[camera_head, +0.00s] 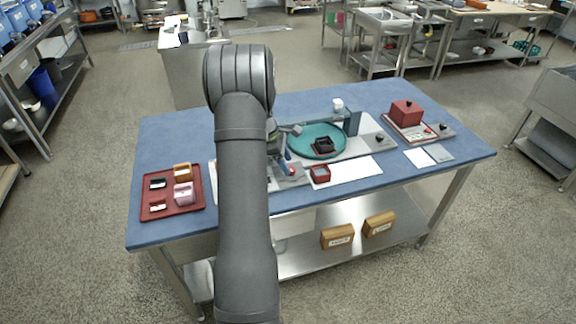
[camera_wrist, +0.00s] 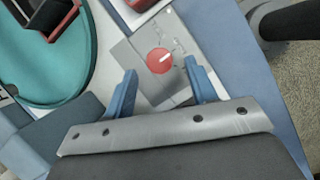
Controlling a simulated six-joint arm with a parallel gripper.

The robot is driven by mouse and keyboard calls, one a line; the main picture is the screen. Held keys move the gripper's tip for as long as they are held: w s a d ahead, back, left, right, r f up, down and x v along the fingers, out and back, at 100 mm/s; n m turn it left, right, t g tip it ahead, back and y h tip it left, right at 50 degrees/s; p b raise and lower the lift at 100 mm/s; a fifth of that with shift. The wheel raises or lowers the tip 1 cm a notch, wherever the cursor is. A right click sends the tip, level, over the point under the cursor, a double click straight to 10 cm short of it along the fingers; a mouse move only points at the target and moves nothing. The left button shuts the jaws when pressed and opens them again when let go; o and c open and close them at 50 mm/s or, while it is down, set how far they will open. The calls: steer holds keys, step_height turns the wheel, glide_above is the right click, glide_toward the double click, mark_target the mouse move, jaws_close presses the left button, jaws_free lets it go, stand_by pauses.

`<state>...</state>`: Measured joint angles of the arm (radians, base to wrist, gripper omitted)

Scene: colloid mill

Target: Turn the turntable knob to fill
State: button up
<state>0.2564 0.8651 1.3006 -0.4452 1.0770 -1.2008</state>
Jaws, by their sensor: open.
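The turntable knob (camera_wrist: 160,61) is a round red dial with a white pointer mark, set on a grey plate (camera_wrist: 135,50) in the wrist view. The pointer tilts up to the right. The knob also shows in the head view (camera_head: 292,170), small and beside my gripper. My gripper (camera_wrist: 161,66) is open, with its blue fingers apart and the knob between the fingertips in the picture; I cannot tell whether they touch it. The teal turntable (camera_head: 301,150) lies behind, carrying a dark square cup (camera_head: 323,145). The plate's markings are too small to read.
A red square cup (camera_head: 320,174) stands right of the knob plate. A red tray (camera_head: 158,208) with several small containers is at the table's left. A red box machine (camera_head: 406,113) stands at the right. My arm hides part of the blue table (camera_head: 170,135).

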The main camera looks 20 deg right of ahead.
steer(key=shift+x, duration=1.15)
steer(key=c, duration=1)
steer(key=shift+o, duration=0.2)
steer(key=shift+w+m, duration=0.1)
steer(key=shift+m, duration=0.3)
steer(key=m+g, duration=0.1)
steer(key=m, duration=0.1)
steer(key=m+g+y, duration=0.1)
steer(key=m, duration=0.2)
steer(key=shift+w+d+m+y, duration=0.2)
steer(key=shift+m+y, duration=0.1)
steer(key=m+y, duration=0.1)
steer(key=m, duration=0.1)
steer(key=m+y, duration=0.1)
steer(key=m, duration=0.2)
steer(key=shift+d+g, duration=0.2)
steer(key=shift+g, duration=0.2)
steer(key=shift+m, duration=0.3)
